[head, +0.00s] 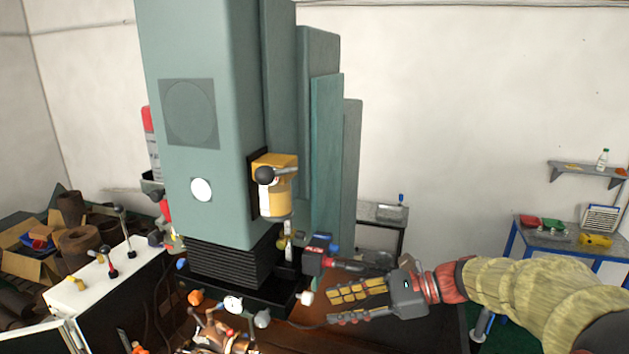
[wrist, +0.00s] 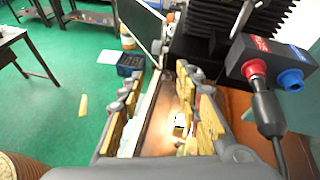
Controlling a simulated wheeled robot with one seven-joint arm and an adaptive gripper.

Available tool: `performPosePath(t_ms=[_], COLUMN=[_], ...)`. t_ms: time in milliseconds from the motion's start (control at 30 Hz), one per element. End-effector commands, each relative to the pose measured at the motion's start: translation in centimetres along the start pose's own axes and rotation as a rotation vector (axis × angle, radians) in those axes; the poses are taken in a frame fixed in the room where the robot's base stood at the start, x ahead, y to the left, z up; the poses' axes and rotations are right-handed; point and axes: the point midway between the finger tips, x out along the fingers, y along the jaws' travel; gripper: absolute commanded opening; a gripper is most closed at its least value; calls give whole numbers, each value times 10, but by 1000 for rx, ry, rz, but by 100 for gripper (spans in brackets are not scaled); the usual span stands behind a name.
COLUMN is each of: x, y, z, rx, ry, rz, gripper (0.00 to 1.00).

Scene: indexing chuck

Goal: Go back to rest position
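My gripper (head: 345,303) is to the right of the machine's lower part in the head view, its fingers pointing left. In the wrist view the two padded fingers of my gripper (wrist: 160,105) stand well apart, with nothing held between them. The indexing chuck (head: 222,335) appears to be the metal part at the bottom edge of the head view, cut off by the frame. My gripper is to the right of it and apart from it.
The tall green machine (head: 215,130) stands left of my gripper. A red and blue connector block (wrist: 268,62) with a cable is close beside the fingers. A white cabinet (head: 110,285) is at left. A blue-legged table (head: 560,240) is at right. Green floor (wrist: 60,115) is open at left in the wrist view.

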Motion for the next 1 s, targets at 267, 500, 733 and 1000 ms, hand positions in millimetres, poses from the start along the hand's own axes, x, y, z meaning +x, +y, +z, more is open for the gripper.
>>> performPosePath(t_ms=[267,500,733,1000], x=[24,12,-12,-37], y=[112,184,230,252], z=[-86,-165,-238,-284], rx=[-460,-885,-1296,-1616], ry=[357,644,905,1109], rz=[160,325,511,688], gripper=[34,34,34,34])
